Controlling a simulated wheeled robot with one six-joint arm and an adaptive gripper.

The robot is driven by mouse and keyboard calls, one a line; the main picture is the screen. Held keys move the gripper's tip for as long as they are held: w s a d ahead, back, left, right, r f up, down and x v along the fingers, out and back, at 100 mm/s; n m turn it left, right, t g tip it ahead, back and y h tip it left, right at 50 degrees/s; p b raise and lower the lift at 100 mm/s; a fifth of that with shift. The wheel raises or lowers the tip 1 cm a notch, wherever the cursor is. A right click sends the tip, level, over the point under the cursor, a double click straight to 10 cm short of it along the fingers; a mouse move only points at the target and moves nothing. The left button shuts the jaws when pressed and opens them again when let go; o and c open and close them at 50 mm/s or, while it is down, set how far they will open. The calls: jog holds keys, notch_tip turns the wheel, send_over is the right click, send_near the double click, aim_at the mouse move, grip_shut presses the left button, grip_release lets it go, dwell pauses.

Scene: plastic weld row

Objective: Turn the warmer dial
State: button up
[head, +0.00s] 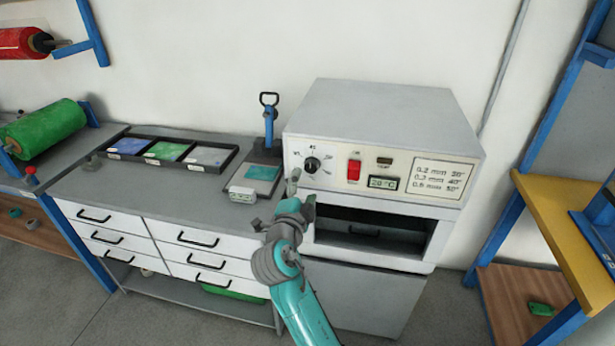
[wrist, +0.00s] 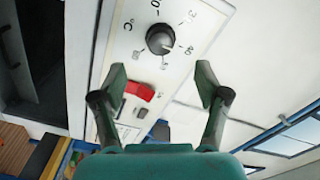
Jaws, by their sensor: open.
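The warmer (head: 385,130) is a grey-white box with a front panel. Its dial (head: 312,164) is a round black knob with a temperature scale around it, at the panel's left end. In the wrist view the dial (wrist: 160,39) lies ahead of my fingertips, roughly centred between them. My gripper (head: 303,188) is just in front of and below the dial in the head view. Its two fingers (wrist: 162,80) are open and apart, with nothing between them, and do not appear to touch the dial.
An open slot (head: 370,231) lies below the panel. A blue-handled press (head: 269,122) stands to the left on the grey counter (head: 85,190).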

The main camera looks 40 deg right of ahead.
jog(key=shift+v, duration=2.1)
jog(key=s+a+f+n+t+y, duration=0.2)
jog(key=s+a+f+n+y, duration=0.3)
jog(key=s+f+n, duration=0.4)
jog(key=s+a+f+n+t+y, duration=0.1)
jog(key=s+a+f+n+y, duration=0.5)
jog(key=f, duration=0.5)
jog(key=s+a+n+y, duration=0.1)
jog(key=s+a+n, duration=0.1)
jog(key=s, duration=0.5)
jog(key=s+a+n+y, duration=0.1)
jog(key=s+a+n, duration=0.15)
jog(key=s, duration=0.45)
jog(key=s+a+r+n+y, duration=0.1)
jog(key=s+r+n, duration=0.2)
jog(key=s, duration=1)
notch_tip(320, 180, up, 2)
jog(key=shift+s+a+r+n+t, duration=0.1)
jog(key=shift+s+a+n+t, duration=0.15)
jog(key=shift+n+t, duration=0.15)
